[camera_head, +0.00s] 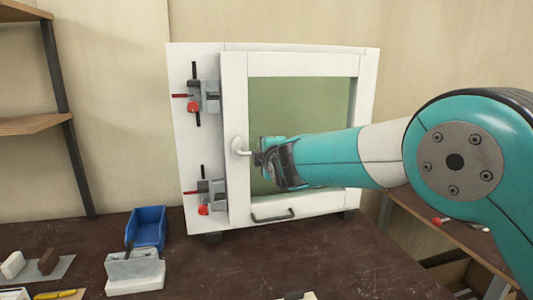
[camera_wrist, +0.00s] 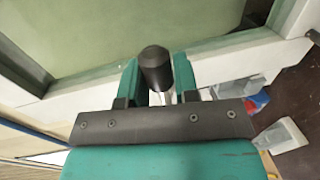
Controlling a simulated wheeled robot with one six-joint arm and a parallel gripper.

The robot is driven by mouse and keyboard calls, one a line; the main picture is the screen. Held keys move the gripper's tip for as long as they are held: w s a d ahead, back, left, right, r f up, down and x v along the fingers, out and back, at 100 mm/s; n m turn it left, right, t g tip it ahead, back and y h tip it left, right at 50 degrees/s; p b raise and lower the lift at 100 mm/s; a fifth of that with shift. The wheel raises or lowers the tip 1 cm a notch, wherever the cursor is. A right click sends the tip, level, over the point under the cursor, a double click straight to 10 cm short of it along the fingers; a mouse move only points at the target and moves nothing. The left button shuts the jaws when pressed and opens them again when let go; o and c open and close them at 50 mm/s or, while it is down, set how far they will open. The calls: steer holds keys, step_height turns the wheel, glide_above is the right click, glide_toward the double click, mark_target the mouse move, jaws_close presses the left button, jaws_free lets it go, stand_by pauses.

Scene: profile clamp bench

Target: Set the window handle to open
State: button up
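The window is a white frame (camera_head: 234,95) with a greenish pane (camera_head: 300,105), standing upright on the bench. Its handle (camera_head: 240,147) has a pale metal mount on the left side of the frame. The lever points right and slightly down, toward my gripper (camera_head: 264,158). In the wrist view the handle's dark knob-like end (camera_wrist: 156,70) sits between the two teal fingers of my gripper (camera_wrist: 157,82). I see no clear gap on either side, so the fingers look shut on it. My gripper partly hides the lever in the head view.
Two clamps with red tips (camera_head: 208,97) (camera_head: 209,194) sit on the left panel. A dark pull bar (camera_head: 272,216) is on the bottom rail. A blue bin (camera_head: 147,227) and a grey-white block (camera_head: 134,272) stand on the bench (camera_head: 230,270) at left. The bench front is mostly clear.

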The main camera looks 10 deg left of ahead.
steer(key=o, duration=0.3)
steer(key=shift+s, duration=0.1)
steer(key=b+v, duration=0.5)
steer(key=v, duration=1.2)
steer(key=shift+s+d+r, duration=0.1)
steer(key=shift+r, duration=0.05)
steer(key=s+d+f+m+g+h, duration=0.1)
steer(key=s+d+f+m+g, duration=0.3)
steer(key=d, duration=0.3)
steer(key=s+d+f+m+g+h, duration=0.25)
steer(key=s+d+f+m, duration=0.2)
steer(key=d, duration=0.25)
steer(key=s+d+f+m+g, duration=0.1)
steer(key=s+d+m+g, duration=0.3)
steer(key=s, duration=0.5)
steer(key=s+d+f+m+g, duration=0.2)
steer(key=s+d+m+g, duration=0.2)
steer(key=s, duration=0.5)
steer(key=shift+f, duration=0.25)
